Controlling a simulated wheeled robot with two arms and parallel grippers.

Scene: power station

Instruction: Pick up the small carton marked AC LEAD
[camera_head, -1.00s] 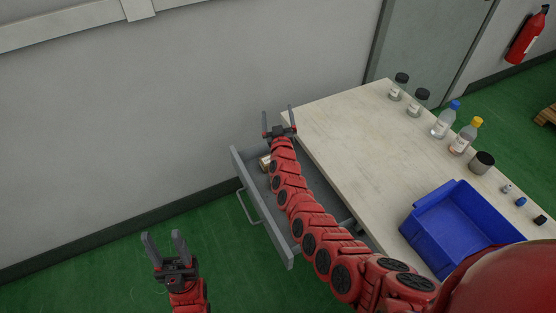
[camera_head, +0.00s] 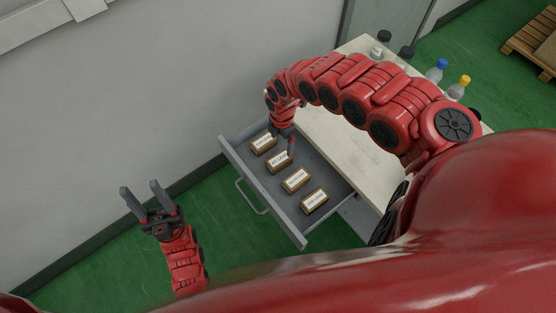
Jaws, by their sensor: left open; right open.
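Several small brown cartons with white labels lie in a row in the open grey drawer (camera_head: 328,180). From the back they are the first carton (camera_head: 263,146), the second (camera_head: 279,163), the third (camera_head: 296,181) and the nearest (camera_head: 314,202). The print is too small to read, so I cannot tell which is marked AC LEAD. My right gripper (camera_head: 284,150) is open and points down over the drawer, close to the two back cartons; its fingertips are partly hidden. My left gripper (camera_head: 139,188) is open and empty, left of the drawer above the green floor.
The pale table (camera_head: 350,140) stands right of the drawer, partly covered by my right arm. Several bottles, including a blue-capped one (camera_head: 436,72) and a yellow-capped one (camera_head: 459,88), stand along its far side. The wall is behind the drawer. The floor at left is clear.

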